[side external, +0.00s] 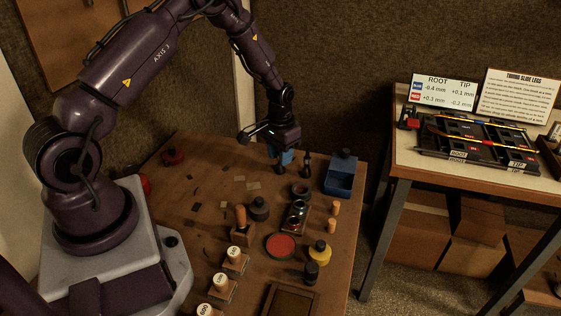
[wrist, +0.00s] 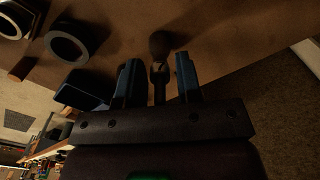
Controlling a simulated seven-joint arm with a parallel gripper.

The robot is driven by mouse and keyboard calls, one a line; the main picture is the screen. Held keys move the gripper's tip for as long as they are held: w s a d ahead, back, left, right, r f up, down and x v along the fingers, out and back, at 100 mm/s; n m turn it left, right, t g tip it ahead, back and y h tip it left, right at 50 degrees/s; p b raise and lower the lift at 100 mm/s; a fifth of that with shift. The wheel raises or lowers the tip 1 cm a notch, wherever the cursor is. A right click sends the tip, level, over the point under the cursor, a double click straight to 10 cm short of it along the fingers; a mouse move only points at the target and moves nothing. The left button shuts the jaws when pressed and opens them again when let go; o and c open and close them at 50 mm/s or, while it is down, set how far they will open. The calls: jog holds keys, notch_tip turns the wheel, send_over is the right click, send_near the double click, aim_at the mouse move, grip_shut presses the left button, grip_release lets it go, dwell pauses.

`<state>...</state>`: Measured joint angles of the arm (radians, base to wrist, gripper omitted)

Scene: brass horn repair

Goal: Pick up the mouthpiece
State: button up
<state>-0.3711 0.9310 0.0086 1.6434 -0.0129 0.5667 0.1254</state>
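My gripper (side external: 285,157) is low over the far end of the wooden workbench, fingers pointing down. In the wrist view its two blue fingers (wrist: 157,64) are apart. A slim dark piece with a rounded end (wrist: 160,45), which looks like the mouthpiece, shows between them, with a gap visible on each side. In the side view a small dark upright piece (side external: 306,164) stands just right of the gripper; I cannot tell whether it is the same piece. The fingertips are partly hidden there.
A dark ring (side external: 300,188), a red-topped dish (side external: 281,246) and a yellow container (side external: 320,252) lie nearer. The bench left of the gripper is mostly clear.

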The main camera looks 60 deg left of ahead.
grip_shut()
jog(key=shift+r, duration=3.95)
